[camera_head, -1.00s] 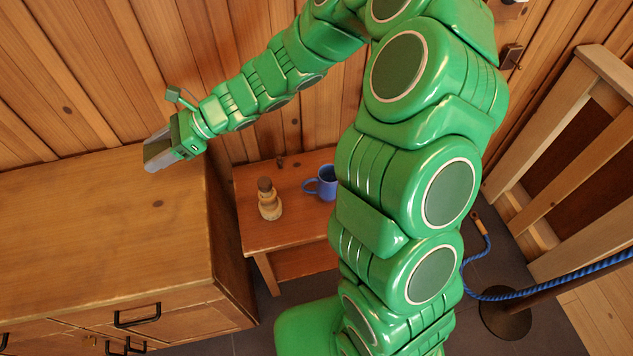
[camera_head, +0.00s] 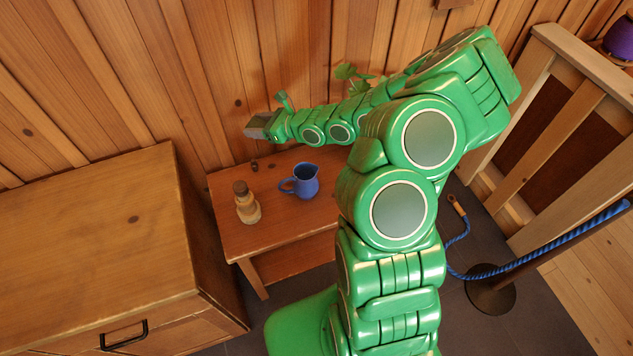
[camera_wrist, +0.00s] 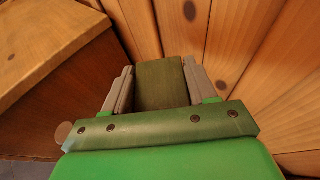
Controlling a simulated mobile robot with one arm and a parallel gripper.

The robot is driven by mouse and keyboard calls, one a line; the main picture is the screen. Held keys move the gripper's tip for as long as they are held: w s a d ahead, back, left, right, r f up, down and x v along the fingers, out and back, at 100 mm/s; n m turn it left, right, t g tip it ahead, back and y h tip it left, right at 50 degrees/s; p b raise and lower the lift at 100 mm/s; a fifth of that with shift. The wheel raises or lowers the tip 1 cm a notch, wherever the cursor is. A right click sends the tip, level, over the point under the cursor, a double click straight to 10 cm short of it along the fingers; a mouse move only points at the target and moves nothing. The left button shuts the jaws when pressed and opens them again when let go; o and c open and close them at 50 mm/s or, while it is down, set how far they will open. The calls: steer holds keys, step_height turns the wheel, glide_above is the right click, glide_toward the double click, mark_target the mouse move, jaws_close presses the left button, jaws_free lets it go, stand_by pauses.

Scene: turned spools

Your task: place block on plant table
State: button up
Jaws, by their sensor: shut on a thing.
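My gripper (camera_head: 257,128) is shut on a block, an olive-brown piece that shows between the two grey fingers in the wrist view (camera_wrist: 161,85). In the head view the block is not clearly distinct from the fingers. My gripper is in the air by the wooden wall, over the back edge of a small reddish-brown table (camera_head: 232,228). Green plant leaves (camera_head: 346,71) show just above my arm; the plant's pot and base are hidden behind the arm.
A pepper mill (camera_head: 247,207) and a blue jug (camera_head: 304,181) stand on the small table, with a small dark object (camera_head: 254,165) near its back edge. A larger wooden cabinet (camera_head: 90,230) is at left, its top bare. A blue rope (camera_head: 530,258) hangs at right.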

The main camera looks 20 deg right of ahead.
mark_target(321, 165)
steer(key=s+d+f+m+t+h, duration=0.2)
steer(key=d+f, duration=0.4)
steer(key=d, duration=0.3)
steer(key=s+d+f+m+t+h, duration=0.1)
steer(key=d+f+m+h, duration=0.3)
steer(key=d, duration=0.5)
steer(key=shift+n+y, duration=0.5)
steer(key=shift+n, duration=0.1)
steer(key=shift+s+f, duration=0.15)
steer(key=shift+f, duration=2.6)
steer(key=shift+s+f, duration=0.1)
steer(key=shift+f, duration=2.6)
steer(key=o, duration=1)
steer(key=shift+f, duration=0.15)
steer(key=shift+d, duration=0.1)
